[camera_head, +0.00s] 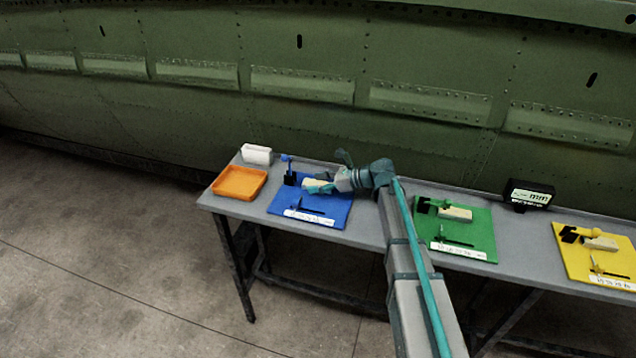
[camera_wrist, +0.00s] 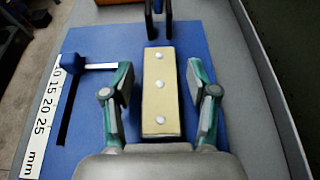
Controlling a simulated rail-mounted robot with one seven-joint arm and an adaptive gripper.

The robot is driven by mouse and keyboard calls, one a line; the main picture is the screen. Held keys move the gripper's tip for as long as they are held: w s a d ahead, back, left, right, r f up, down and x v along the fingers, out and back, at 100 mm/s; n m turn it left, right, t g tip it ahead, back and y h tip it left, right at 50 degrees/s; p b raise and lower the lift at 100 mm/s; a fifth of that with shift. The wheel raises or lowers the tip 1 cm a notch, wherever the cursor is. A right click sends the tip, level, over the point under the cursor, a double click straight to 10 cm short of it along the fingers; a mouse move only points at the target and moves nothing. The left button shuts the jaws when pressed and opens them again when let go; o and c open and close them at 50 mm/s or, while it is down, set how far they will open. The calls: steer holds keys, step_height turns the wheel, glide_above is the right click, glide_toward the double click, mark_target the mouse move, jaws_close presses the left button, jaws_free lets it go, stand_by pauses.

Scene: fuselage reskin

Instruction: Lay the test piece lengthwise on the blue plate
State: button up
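The test piece is a cream bar with three pale rivet heads in a row, seen in the wrist view (camera_wrist: 161,95) and in the head view (camera_head: 313,184). It is over the blue plate (camera_head: 338,208), its long side running toward two dark uprights (camera_wrist: 158,20); I cannot tell whether it rests flat. The plate also shows in the wrist view (camera_wrist: 205,40). My gripper (camera_wrist: 163,100) is open, with one finger on each side of the bar and a visible gap on both sides. In the head view my gripper (camera_head: 326,186) partly covers the bar.
The blue plate has a slot with a blue slider (camera_wrist: 88,66) and a white mm scale (camera_wrist: 42,115). An orange tray (camera_head: 239,183) and white box (camera_head: 257,154) are at left. Green (camera_head: 470,240) and yellow (camera_head: 575,262) plates and a display (camera_head: 528,195) are at right. The fuselage rises behind the table.

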steer(key=shift+r, duration=0.1)
steer(key=b+v, duration=0.2)
steer(key=v, duration=1)
steer(key=shift+d, duration=0.1)
